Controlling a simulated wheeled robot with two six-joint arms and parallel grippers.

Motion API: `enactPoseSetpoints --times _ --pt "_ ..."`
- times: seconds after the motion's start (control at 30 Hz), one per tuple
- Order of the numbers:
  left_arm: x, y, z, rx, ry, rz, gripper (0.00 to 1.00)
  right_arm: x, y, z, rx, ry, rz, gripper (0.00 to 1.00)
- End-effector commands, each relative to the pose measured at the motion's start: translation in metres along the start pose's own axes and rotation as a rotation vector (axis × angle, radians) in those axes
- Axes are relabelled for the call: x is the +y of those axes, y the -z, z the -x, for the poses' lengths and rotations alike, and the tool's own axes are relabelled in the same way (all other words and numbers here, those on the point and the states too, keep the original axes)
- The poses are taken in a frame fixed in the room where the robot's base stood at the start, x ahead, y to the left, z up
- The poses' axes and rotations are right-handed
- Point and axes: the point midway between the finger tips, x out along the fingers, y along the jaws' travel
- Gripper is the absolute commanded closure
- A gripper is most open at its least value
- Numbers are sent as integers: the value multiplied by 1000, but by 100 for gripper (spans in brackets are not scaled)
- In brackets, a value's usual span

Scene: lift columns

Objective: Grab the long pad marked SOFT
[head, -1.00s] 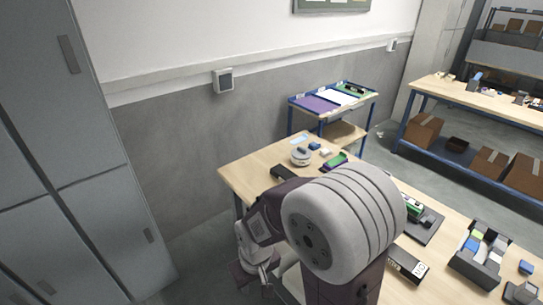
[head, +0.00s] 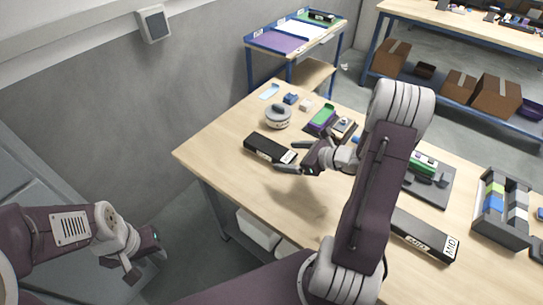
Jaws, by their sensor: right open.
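A long black pad (head: 262,146) lies on the wooden table near its left edge. It has a white label at its right end, too small to read here. My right gripper (head: 284,156) is open, with its fingertips at the pad's labelled right end; I cannot tell whether they touch it. A second long black pad (head: 405,228), labelled MID, lies nearer the front, partly behind my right arm. My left gripper (head: 141,255) is open and empty, off the table at the lower left.
On the table (head: 225,150) stand a round grey device (head: 278,117), a small blue block (head: 290,98) and a purple-and-green tray (head: 321,119). A black sectioned box (head: 502,212) stands at the right. A blue cart (head: 295,38) is behind. Bare tabletop lies left of the pad.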

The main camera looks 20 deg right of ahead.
Motion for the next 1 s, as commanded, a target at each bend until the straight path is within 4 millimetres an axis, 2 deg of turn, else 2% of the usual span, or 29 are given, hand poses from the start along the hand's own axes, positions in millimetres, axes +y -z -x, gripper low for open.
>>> enactPoseSetpoints --times 0.07,0.17,0.4,0.57,0.8,1.0 --pt "0 0 -2 1 0 0 64 -14 4 2 -22 46 -47 10" --pt "0 0 -1 1 0 0 64 -17 2 1 -28 56 -56 10" --pt "0 1 1 1 0 0 64 -17 1 -33 -25 51 -52 10" --pt "0 1 2 1 0 0 64 -18 1 -39 -25 52 -51 10" --pt "0 1 7 1 0 0 64 -18 -2 -80 -24 48 -50 10" --pt "0 1 7 1 0 0 64 -19 -1 -88 -24 52 -50 10"
